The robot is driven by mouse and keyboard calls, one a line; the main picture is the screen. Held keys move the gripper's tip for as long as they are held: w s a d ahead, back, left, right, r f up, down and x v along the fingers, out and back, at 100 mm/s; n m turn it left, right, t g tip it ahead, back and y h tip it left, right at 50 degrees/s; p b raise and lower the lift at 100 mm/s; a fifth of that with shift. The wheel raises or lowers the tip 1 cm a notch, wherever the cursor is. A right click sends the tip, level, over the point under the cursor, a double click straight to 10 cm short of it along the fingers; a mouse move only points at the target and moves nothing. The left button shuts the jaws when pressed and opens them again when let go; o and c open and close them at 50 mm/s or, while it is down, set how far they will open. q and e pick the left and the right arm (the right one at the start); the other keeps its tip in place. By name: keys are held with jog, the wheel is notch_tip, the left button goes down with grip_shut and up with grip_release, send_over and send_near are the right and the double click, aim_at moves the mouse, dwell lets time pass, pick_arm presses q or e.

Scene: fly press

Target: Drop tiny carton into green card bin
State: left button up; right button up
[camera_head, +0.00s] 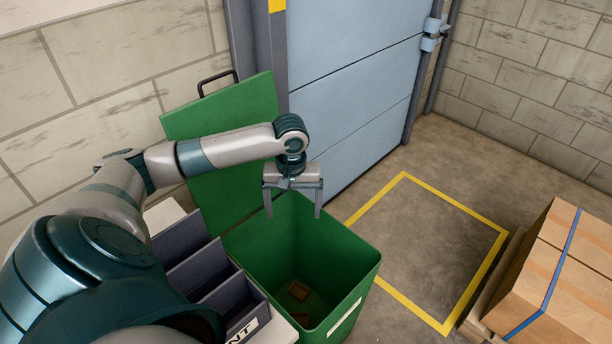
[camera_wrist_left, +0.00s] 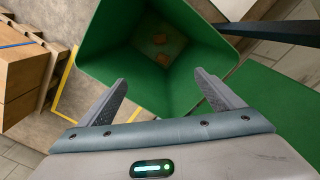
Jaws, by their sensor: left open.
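The green card bin (camera_head: 346,262) stands on the floor with its green lid (camera_head: 228,112) swung up against the wall. I cannot tell which is the tiny carton. My left gripper (camera_head: 293,212) is open and empty above the bin's mouth, fingers pointing down. My right gripper is out of view.
A grey divided organiser (camera_head: 225,290) on a white surface stands left of the bin. Strapped cardboard boxes (camera_head: 565,275) sit on a pallet at right. A yellow-outlined floor area (camera_head: 430,250) between is clear. A blue door (camera_head: 350,70) stands behind.

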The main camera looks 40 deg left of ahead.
pick_arm(q)
jog(key=shift+r, duration=2.45)
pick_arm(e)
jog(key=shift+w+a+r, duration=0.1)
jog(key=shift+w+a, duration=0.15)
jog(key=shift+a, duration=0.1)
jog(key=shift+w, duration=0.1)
